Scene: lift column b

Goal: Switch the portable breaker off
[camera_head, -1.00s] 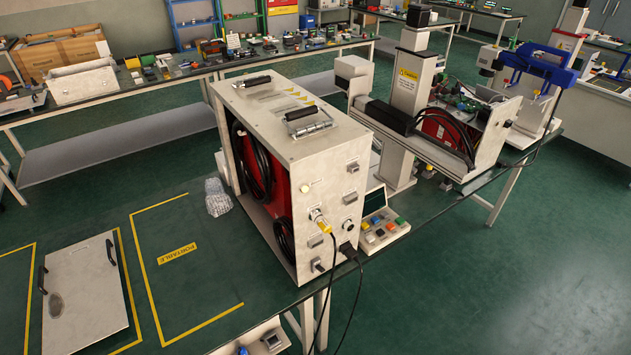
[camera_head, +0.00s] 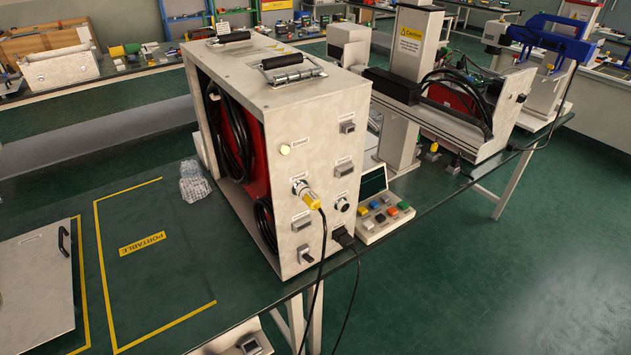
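A large cream metal box (camera_head: 318,105) stands on the green table, its side open on red parts and black cables. Its front panel carries several small labelled fittings: a grey switch at the upper right (camera_head: 347,127), another below it (camera_head: 344,169), one at the lower left (camera_head: 301,222) and a dark-levered one (camera_head: 305,254) at the bottom. The labels are too small to read, so I cannot tell which is the portable breaker or its position. A yellow plug (camera_head: 310,198) and a black plug (camera_head: 343,237) sit in the panel with cables hanging down. Neither gripper is in view.
A button pad (camera_head: 383,216) with a small screen stands right of the box. A lift column machine (camera_head: 415,50) stands behind. Floor at right is clear.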

